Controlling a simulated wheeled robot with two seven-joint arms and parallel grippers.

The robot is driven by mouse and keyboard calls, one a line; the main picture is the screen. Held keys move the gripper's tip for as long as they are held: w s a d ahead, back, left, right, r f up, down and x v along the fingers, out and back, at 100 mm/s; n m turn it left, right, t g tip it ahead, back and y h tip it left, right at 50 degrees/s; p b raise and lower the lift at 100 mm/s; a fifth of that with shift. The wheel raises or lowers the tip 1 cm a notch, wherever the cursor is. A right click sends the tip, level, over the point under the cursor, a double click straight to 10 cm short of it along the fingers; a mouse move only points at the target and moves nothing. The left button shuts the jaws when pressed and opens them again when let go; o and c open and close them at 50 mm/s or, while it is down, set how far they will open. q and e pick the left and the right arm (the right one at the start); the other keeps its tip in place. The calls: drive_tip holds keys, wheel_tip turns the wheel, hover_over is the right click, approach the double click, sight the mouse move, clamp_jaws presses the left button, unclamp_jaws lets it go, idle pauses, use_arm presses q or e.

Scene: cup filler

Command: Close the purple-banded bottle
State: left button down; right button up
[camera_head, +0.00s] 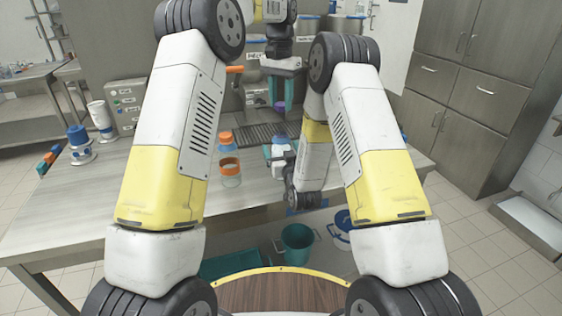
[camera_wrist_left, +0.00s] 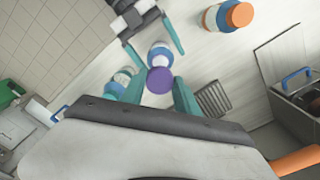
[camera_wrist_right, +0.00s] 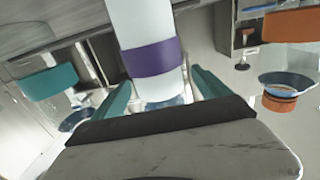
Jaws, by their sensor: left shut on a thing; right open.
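The purple-banded bottle (camera_wrist_right: 126,20) is white and upright between the teal fingers of my right gripper (camera_wrist_right: 160,88). Those fingers are open around it. It also shows in the head view (camera_head: 281,144), on the table near the front edge. My left gripper (camera_head: 285,108) points down above the bottle, shut on a purple cap (camera_head: 280,106). In the left wrist view the cap (camera_wrist_left: 159,80) sits between the left fingers and overlaps the bottle (camera_wrist_left: 160,52). In the head view a gap shows between cap and bottle. The bottle's mouth is hidden behind the cap in the left wrist view.
An orange-banded bottle (camera_head: 231,172) and an orange-capped one (camera_head: 226,137) stand left of my right gripper. A teal-banded bottle (camera_wrist_right: 48,82) stands close on the other side. A dark grate (camera_head: 258,133) lies behind.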

drive_tip(key=shift+x, duration=1.8)
drive_tip(key=shift+c, duration=0.5)
clamp_jaws()
use_arm(q)
hover_over(281, 129)
drive_tip(key=shift+s+f, duration=0.1)
drive_tip(key=shift+f, duration=2.4)
